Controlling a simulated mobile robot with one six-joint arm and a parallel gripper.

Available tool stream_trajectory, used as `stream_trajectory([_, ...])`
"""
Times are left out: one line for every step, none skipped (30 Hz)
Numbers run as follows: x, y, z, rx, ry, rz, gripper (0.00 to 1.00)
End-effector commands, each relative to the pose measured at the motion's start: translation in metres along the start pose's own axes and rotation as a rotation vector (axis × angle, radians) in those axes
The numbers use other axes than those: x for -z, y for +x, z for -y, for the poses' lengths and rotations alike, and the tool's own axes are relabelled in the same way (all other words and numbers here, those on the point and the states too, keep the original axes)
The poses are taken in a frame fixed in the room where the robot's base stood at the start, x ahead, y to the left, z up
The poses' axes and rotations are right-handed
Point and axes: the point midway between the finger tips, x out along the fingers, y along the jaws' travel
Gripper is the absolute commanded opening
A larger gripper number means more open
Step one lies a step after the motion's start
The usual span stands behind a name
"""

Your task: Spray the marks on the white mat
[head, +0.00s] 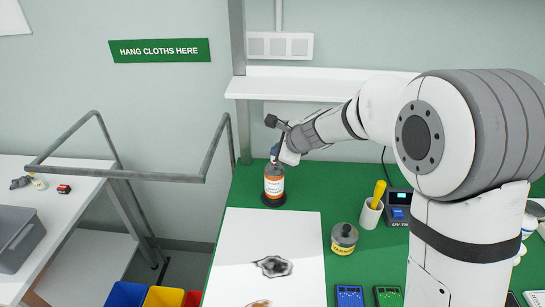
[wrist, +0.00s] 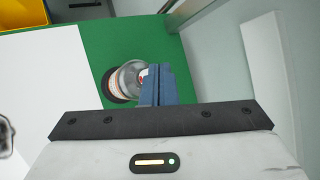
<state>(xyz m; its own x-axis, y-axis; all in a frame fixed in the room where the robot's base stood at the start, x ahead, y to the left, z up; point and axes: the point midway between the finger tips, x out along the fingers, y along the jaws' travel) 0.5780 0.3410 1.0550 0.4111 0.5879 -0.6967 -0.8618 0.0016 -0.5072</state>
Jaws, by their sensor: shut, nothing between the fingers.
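The white mat (head: 235,250) lies on the green bench top, and its corner fills the left of the wrist view (wrist: 40,80). It bears a dark grey mark (head: 273,266) and a brown mark (head: 259,303) cut off by the bottom edge. A spray can (head: 274,182) with an orange and white label stands upright on a dark round base beyond the mat. My gripper (head: 275,153) is shut and empty, right by the can's top. In the wrist view, its blue fingers (wrist: 157,85) overlap the can (wrist: 128,80); whether they touch it I cannot tell.
A yellow-labelled tin (head: 344,238), a white cup (head: 370,214) with a yellow handle and a dark blue device (head: 397,206) stand right of the mat. A shelf (head: 310,84) hangs above. A metal rail (head: 150,176) is at the left.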

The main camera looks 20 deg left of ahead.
Motion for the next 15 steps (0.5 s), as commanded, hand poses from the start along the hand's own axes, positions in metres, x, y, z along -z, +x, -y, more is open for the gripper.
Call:
stream_trajectory([0.0007, 0.001, -0.0007, 0.0, 0.0, 0.0, 0.0])
stream_trajectory([0.0009, 0.0012, -0.0009, 0.0, 0.0, 0.0, 0.0])
stream_trajectory([0.0012, 0.0015, -0.0012, 0.0, 0.0, 0.0, 0.0])
stream_trajectory([0.0014, 0.0018, -0.0014, 0.0, 0.0, 0.0, 0.0])
stream_trajectory([0.0015, 0.0021, -0.0015, 0.0, 0.0, 0.0, 0.0])
stream_trajectory([0.0018, 0.0024, -0.0018, 0.0, 0.0, 0.0, 0.0])
stream_trajectory([0.002, 0.0027, -0.002, 0.0, 0.0, 0.0, 0.0])
stream_trajectory([0.0019, 0.0026, -0.0019, 0.0, 0.0, 0.0, 0.0])
stream_trajectory([0.0016, 0.0022, -0.0017, 0.0, 0.0, 0.0, 0.0])
stream_trajectory([0.0016, 0.0022, -0.0017, 0.0, 0.0, 0.0, 0.0])
stream_trajectory([0.0015, 0.0021, -0.0016, 0.0, 0.0, 0.0, 0.0])
stream_trajectory([0.0012, 0.0016, -0.0013, 0.0, 0.0, 0.0, 0.0])
stream_trajectory([0.0007, 0.001, -0.0008, 0.0, 0.0, 0.0, 0.0])
stream_trajectory([0.0001, 0.0002, -0.0002, 0.0, 0.0, 0.0, 0.0])
stream_trajectory([-0.0008, -0.0011, 0.0007, 0.0, 0.0, 0.0, 0.0])
